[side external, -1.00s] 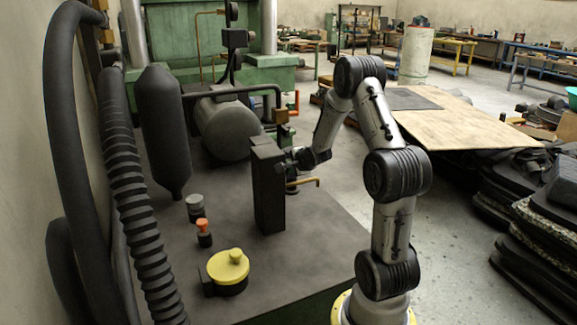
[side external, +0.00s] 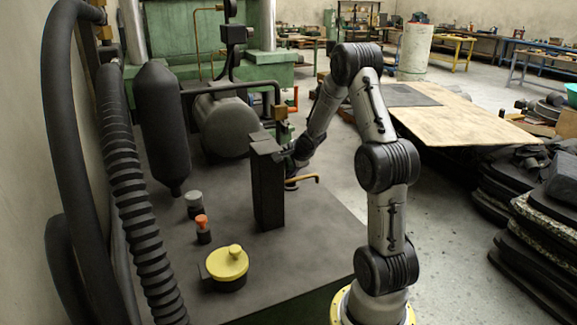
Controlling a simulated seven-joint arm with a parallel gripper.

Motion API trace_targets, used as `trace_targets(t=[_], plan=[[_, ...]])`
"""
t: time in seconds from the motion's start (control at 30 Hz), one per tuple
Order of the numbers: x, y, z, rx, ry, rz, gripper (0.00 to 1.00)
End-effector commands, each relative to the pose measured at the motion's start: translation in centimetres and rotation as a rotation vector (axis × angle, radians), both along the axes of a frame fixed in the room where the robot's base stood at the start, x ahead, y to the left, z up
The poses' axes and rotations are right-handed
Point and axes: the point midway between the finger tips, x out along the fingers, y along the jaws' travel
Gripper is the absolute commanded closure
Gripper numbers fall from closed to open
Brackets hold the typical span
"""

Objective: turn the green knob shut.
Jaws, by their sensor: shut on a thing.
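My gripper (side external: 285,160) is at the right side of the tall dark box (side external: 268,190), touching or very close to it. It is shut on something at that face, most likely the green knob. The knob itself cannot be made out: the box and my gripper hide that spot. How far the knob is turned cannot be seen.
A brass-coloured lever (side external: 303,179) sticks out just right of the box. A yellow-capped part (side external: 228,263), an orange knob (side external: 202,222) and a grey-topped knob (side external: 194,199) stand on the dark bench top (side external: 320,235). A dark cylinder (side external: 165,130) hangs at left.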

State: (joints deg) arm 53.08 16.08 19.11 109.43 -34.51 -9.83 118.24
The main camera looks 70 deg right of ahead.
Motion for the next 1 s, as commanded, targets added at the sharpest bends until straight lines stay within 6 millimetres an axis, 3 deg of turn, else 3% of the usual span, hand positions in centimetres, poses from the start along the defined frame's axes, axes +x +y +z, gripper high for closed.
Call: trace_targets(t=[0.13,0.17,0.3,1.0], plan=[[0.05,0.04,-0.02,0.0,-0.002,0.001,0.96],[0.05,0.04,-0.02,0.0,-0.002,0.001,0.37],[0.04,0.04,-0.03,0.001,-0.001,0.001,0.12],[0.03,-0.01,-0.04,-0.091,-0.094,-0.002,0.1]])
